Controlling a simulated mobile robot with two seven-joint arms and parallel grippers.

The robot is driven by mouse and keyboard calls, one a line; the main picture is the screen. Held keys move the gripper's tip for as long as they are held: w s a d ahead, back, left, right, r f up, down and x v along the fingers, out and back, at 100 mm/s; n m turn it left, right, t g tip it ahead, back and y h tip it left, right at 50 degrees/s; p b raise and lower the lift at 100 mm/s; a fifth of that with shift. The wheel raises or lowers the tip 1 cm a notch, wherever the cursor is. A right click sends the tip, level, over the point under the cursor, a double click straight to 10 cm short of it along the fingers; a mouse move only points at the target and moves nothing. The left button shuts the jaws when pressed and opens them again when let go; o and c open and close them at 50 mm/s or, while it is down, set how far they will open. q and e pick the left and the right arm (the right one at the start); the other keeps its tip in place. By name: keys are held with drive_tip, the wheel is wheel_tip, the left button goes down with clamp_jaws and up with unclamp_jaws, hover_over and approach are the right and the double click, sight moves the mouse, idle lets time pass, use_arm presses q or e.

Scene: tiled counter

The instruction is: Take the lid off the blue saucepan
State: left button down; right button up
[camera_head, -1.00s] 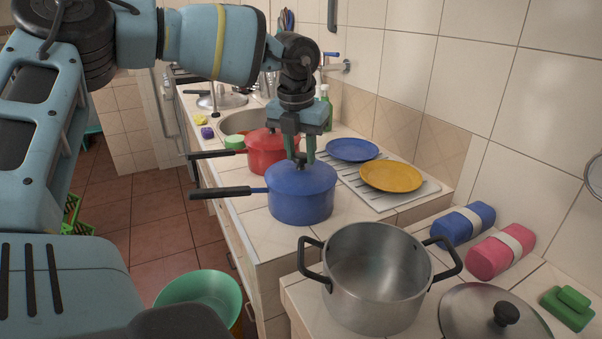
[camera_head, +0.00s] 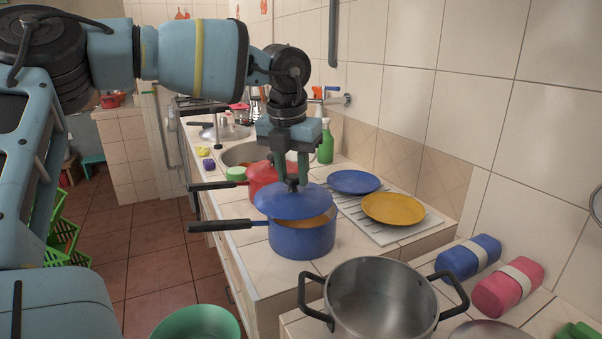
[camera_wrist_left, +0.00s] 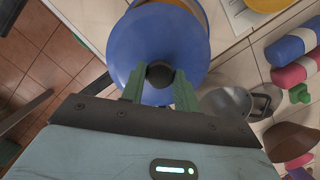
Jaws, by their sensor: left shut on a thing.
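The blue saucepan (camera_head: 305,240) stands on the tiled counter with its dark handle pointing left. Its blue lid (camera_head: 285,203) is raised and shifted a little left, so an orange-brown strip of the pan's inside shows at the right. My left gripper (camera_head: 293,184) is shut on the lid's dark knob from above. In the left wrist view the lid (camera_wrist_left: 150,45) fills the space beyond the fingers, and the knob (camera_wrist_left: 159,74) sits between the green fingertips. The lid covers most of the pan's opening. My right gripper is not in view.
A red pot (camera_head: 263,174) stands just behind the saucepan. A blue plate (camera_head: 354,181) and a yellow plate (camera_head: 393,208) lie on the drainer to the right. A steel pot (camera_head: 383,302) stands in front.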

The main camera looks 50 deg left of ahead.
use_arm(q)
drive_tip(key=s+d+r+b, duration=0.1)
drive_tip(key=s+d, duration=0.2)
drive_tip(key=s, duration=0.9)
drive_tip(key=shift+s, duration=0.3)
drive_tip(key=shift+r, duration=0.1)
drive_tip(key=shift+a, duration=0.1)
